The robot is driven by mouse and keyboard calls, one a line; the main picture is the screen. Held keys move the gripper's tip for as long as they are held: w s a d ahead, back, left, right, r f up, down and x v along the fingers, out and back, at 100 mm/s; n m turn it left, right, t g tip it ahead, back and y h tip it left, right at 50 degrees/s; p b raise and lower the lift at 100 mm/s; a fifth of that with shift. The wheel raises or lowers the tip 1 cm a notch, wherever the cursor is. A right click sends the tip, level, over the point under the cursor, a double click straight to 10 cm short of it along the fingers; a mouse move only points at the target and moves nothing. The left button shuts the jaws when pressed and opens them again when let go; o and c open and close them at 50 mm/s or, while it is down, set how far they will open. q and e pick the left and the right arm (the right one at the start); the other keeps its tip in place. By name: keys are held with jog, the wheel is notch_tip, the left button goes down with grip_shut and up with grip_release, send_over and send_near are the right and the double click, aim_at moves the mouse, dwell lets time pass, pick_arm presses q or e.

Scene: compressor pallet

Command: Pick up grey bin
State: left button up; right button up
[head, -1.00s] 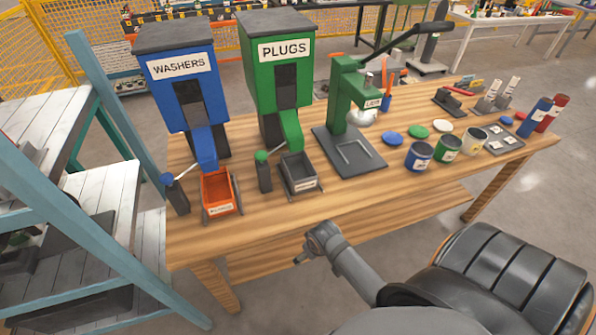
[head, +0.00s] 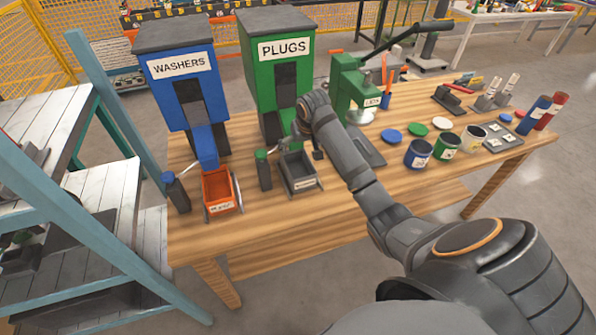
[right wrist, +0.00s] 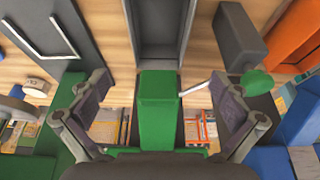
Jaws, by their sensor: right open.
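The grey bin (head: 299,183) sits on the wooden table in front of the green PLUGS dispenser, below its chute. In the right wrist view the grey bin (right wrist: 157,45) shows at the top centre, beyond the fingertips. My right gripper (head: 302,148) is above the bin's back end, by the green chute, partly hidden by its own wrist. In the wrist view my right gripper (right wrist: 160,88) has its fingers wide apart, with the green chute (right wrist: 158,110) between them and nothing held. My left gripper is out of view.
The PLUGS dispenser (head: 273,70) stands just behind. A green-topped lever (head: 263,170) and an orange bin (head: 221,190) are to the left. A green press (head: 350,85) is to the right, partly behind my arm. The table front is clear.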

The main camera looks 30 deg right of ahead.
jog(key=x, duration=0.5)
jog(key=p, duration=0.2)
send_over(298, 176)
jog(key=shift+w+d+f, duration=0.1)
jog(key=shift+w+f, duration=0.05)
jog(key=shift+f, duration=2.6)
jog(key=shift+f, duration=0.2)
jog(key=shift+c, duration=0.3)
jog(key=c, duration=1)
